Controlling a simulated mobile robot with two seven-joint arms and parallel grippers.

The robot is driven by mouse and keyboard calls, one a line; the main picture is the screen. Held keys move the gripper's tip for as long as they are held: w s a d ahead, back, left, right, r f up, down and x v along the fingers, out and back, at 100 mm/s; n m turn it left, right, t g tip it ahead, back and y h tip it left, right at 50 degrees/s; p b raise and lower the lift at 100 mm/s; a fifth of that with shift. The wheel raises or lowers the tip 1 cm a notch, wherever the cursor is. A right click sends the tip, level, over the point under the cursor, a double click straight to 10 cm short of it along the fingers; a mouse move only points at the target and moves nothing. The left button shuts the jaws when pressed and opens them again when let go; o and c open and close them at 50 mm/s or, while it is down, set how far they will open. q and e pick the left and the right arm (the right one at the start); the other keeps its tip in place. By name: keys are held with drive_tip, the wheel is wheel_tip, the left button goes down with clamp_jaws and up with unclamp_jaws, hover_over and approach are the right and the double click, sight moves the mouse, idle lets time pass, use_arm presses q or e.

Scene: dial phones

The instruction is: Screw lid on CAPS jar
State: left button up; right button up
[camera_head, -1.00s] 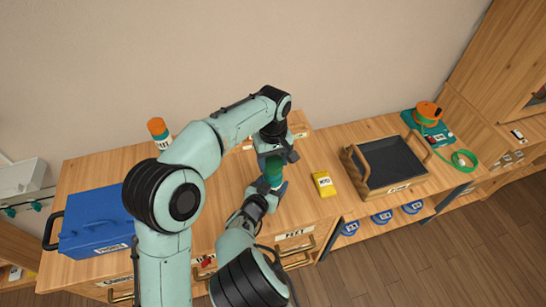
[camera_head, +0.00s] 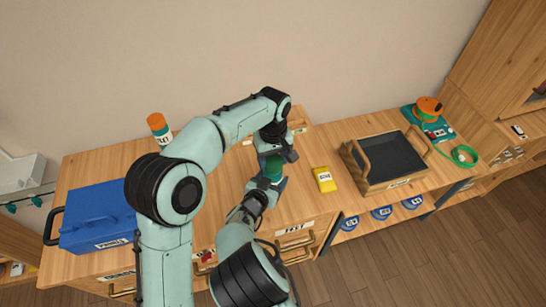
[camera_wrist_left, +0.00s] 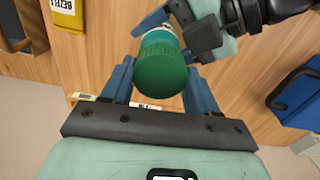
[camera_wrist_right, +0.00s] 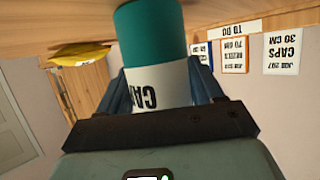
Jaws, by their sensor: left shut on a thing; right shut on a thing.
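The CAPS jar is a teal cylinder with a white label. In the right wrist view the jar (camera_wrist_right: 150,32) stands between the blue fingers of my right gripper (camera_wrist_right: 165,88), which is shut on it; its lettering appears upside down. In the left wrist view a rounded green lid (camera_wrist_left: 160,68) is between the fingers of my left gripper (camera_wrist_left: 160,85), which is shut on it. In the head view the left gripper (camera_head: 275,155) is above the right gripper (camera_head: 268,184), with green (camera_head: 273,168) between them. The seam between lid and jar is hidden.
A yellow packet (camera_head: 324,179) lies just right of the grippers. A wooden tray (camera_head: 384,181) is farther right, and a blue toolbox (camera_head: 97,220) is at the left. An orange-capped bottle (camera_head: 157,123) stands behind the left arm. Labelled cards (camera_wrist_right: 282,52) hang nearby.

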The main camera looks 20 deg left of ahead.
use_arm(q)
drive_tip(key=shift+f, duration=0.5)
idle(0.3)
drive_tip(key=m, duration=0.7)
drive_tip(key=shift+f+m, duration=0.1)
drive_tip(key=shift+m, duration=0.2)
drive_tip(key=m, duration=0.4)
drive_tip(key=shift+m, duration=0.3)
drive_tip(key=m, duration=0.5)
